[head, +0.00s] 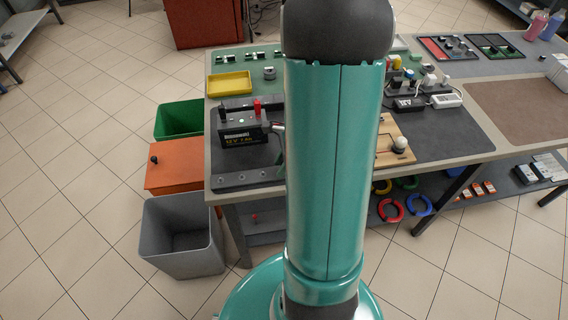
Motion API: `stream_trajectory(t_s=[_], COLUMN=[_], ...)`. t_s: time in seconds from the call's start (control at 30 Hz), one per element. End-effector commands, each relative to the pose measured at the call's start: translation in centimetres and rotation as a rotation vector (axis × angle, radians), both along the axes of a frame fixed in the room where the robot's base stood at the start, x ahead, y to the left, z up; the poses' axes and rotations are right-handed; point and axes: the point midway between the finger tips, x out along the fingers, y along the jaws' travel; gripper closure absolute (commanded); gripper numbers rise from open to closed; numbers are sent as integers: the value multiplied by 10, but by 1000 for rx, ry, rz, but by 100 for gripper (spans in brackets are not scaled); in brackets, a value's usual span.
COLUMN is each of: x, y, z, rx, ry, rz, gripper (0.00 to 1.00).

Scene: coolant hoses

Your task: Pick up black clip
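A black battery (243,132) with yellow print stands on the dark mat at the left end of the workbench. A small black upright piece (224,110), which looks like the black clip, is on its top left. A red clip-like piece (257,106) is on its top right. Both are too small to tell how they are attached. My teal arm link fills the middle of the head view and covers the bench just right of the battery. My gripper is not visible, so I cannot tell what it holds.
A yellow tray (230,82) lies behind the battery. A green bin (180,119), an orange box (178,163) and a grey bin (182,235) stand left of the bench.

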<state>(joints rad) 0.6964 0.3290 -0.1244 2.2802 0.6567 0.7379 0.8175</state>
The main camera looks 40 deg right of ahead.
Motion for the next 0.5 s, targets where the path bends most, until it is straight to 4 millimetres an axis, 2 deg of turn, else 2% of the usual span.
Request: stream_trajectory(t_s=[0.03, 0.13, 0.5], x=[0, 0, 0], y=[0, 0, 0], z=[0, 0, 2], rx=[0, 0, -1], ry=[0, 0, -1], rz=[0, 0, 1], gripper=[82, 100, 100])
